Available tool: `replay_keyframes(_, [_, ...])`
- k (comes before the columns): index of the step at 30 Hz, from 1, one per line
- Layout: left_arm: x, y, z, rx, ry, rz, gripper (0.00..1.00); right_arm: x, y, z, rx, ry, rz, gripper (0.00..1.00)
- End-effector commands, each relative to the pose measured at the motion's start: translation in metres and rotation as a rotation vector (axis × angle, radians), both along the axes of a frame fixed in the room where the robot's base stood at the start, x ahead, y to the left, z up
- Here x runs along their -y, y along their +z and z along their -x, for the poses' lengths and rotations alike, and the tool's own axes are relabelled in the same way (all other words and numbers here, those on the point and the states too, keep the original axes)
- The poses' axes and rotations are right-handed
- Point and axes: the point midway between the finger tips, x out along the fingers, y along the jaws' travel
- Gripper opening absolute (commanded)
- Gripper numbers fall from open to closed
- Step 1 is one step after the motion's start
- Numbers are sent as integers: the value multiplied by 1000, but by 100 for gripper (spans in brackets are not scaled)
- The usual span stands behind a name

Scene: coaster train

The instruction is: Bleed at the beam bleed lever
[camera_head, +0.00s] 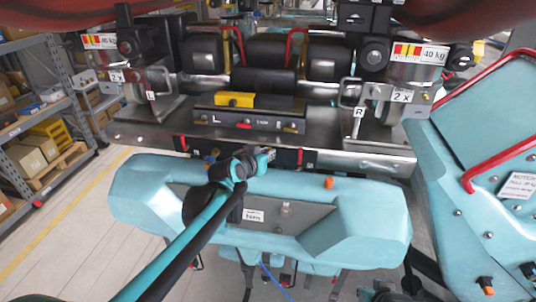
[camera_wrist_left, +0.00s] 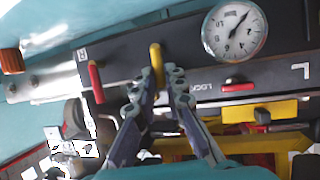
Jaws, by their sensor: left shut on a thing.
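In the left wrist view a yellow lever (camera_wrist_left: 156,60) hangs on the dark beam panel (camera_wrist_left: 120,62). My left gripper (camera_wrist_left: 164,76) has its fingers around the lower part of this lever, shut on it. A red lever (camera_wrist_left: 95,82) is to its left, and a round white gauge (camera_wrist_left: 235,32) is to its right. In the head view my left gripper (camera_head: 262,157) reaches the front face of the beam, above the teal coaster car front (camera_head: 140,192). The yellow lever cannot be made out there. My right gripper does not show.
Another red lever (camera_wrist_left: 238,87) lies beside the LOCK lettering. A yellow block (camera_head: 234,99) sits on the beam top. A teal panel with a red rail (camera_head: 500,150) stands close on the right. Shelves with boxes (camera_head: 40,150) are at the left, with open floor before them.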

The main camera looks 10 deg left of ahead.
Motion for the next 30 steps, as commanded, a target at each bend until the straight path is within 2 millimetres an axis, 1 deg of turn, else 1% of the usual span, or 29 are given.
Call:
replay_keyframes(10, [0,-2,1,-6,-2,2,0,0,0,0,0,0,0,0])
replay_keyframes(11, [0,-2,1,-6,-2,2,14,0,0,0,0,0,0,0])
replay_keyframes(12, [0,-2,1,-6,-2,2,24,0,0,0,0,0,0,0])
replay_keyframes(13, [0,-2,1,-6,-2,2,32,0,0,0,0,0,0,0])
replay_keyframes(23, [0,-1,2,-2,-1,1,32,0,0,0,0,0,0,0])
replay_keyframes(26, [-2,2,8,-2,-1,1,32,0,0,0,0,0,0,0])
replay_keyframes(30, [-7,11,28,-2,0,2,32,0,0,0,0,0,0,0])
